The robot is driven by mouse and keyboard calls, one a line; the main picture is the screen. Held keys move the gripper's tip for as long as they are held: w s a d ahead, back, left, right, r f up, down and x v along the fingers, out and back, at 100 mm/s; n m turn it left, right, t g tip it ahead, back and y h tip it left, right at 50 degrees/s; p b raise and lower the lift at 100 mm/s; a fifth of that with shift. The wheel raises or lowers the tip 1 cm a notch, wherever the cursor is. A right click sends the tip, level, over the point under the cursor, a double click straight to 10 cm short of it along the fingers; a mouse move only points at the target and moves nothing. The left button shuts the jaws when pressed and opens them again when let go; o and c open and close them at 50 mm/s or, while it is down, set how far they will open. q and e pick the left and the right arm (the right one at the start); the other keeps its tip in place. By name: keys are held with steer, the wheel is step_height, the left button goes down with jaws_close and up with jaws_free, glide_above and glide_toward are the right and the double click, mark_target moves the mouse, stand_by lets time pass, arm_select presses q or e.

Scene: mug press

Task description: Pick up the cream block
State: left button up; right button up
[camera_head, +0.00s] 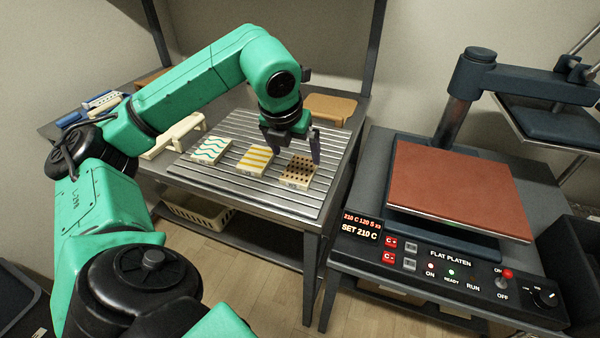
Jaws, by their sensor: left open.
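Three flat blocks with cream sides lie in a row on the grooved metal plate (240,192). The left block (211,149) has teal waves on a pale top. The middle block (255,160) has yellow stripes. The right block (297,171) has a tan top with dark dots. No block in view is plain cream. My left gripper (296,154) is open, its fingers pointing down over the far side of the dotted block. It holds nothing. I cannot tell whether the fingertips touch that block. My right gripper is out of view.
A press with a reddish platen (455,188) and a control panel stands to the right, across a narrow gap. A cream frame-like piece (176,136) lies left of the plate. A tan board (330,107) lies behind. A basket (197,211) sits on the shelf below.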

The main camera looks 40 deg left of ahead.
mark_target(301, 168)
arm_select(q)
steer(key=x, duration=0.7)
steer(key=shift+r, duration=0.1)
steer(key=shift+w+a+f, duration=0.15)
steer(key=shift+w+f, duration=0.05)
steer(key=shift+f, duration=0.05)
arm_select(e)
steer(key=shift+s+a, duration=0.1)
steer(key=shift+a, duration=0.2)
arm_select(q)
steer(key=shift+f, duration=0.15)
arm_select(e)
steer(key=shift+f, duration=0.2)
arm_select(q)
steer(key=c, duration=1.1)
steer(key=shift+r, duration=0.3)
steer(key=shift+c, duration=0.3)
step_height(301, 168, up, 20)
steer(key=p, duration=0.6)
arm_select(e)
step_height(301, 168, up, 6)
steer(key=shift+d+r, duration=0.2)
